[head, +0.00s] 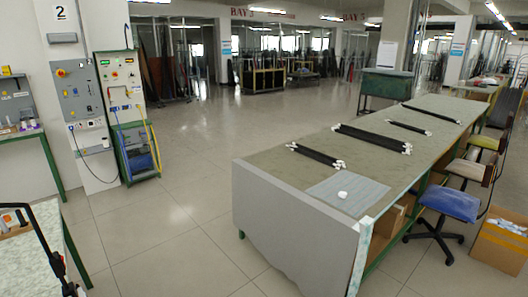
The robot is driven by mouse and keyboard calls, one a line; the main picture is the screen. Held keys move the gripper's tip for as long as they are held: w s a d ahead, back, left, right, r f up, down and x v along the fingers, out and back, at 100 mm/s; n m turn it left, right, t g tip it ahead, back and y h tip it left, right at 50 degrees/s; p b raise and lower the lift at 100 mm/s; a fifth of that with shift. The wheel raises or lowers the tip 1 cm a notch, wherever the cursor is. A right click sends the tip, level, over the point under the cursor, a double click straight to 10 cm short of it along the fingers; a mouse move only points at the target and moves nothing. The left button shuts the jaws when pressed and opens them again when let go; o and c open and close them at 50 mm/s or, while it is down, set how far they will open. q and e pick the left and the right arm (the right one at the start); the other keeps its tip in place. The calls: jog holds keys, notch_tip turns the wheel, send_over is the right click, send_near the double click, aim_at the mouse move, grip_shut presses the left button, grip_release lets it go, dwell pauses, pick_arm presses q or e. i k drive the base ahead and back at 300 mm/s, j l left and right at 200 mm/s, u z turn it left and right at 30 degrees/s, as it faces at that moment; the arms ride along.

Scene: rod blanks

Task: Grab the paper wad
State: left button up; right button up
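A small white lump, which looks like the paper wad (342,195), lies on a flat grey mat (362,187) near the front end of the long workbench (264,160). Nothing touches it from above and it is fully visible. Neither of my grippers can be made out in the head view.
Bundles of black rods with white ends lie behind the mat, the nearest bundle (316,155) close to it. A blue chair (450,204) and a cardboard box (500,243) stand right of the bench. The tiled floor (170,230) left of the bench is clear.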

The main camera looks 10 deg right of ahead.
aim_at(342, 195)
jog(key=i+z, duration=0.2)
jog(key=i, duration=0.3)
jog(key=i+z, duration=0.25)
jog(key=i, duration=0.3)
jog(key=i+j+z, duration=0.2)
jog(key=i, duration=0.3)
